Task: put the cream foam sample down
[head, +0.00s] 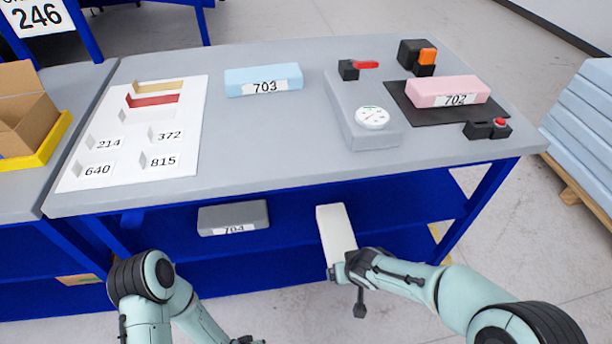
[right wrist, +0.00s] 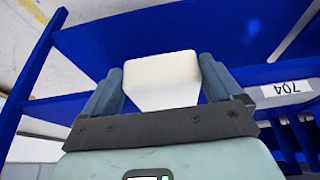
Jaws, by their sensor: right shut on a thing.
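The cream foam sample (head: 335,230) is in my right gripper (head: 345,271), in front of the blue lower shelf under the table. In the right wrist view the foam (right wrist: 162,80) sits between the two fingers of my right gripper (right wrist: 158,88), which are shut on it. Whether the foam touches the shelf I cannot tell. My left arm comes in at the lower left of the head view; part of its end (head: 247,340) shows at the bottom edge, and its fingers are not visible.
A grey block marked 704 (head: 233,217) lies on the lower shelf (head: 285,240), left of the foam. On the grey tabletop (head: 270,150) are a blue block 703 (head: 263,80), a pink block 702 (head: 447,92) on a black mat, a gauge device (head: 365,110) and a white numbered board (head: 130,125).

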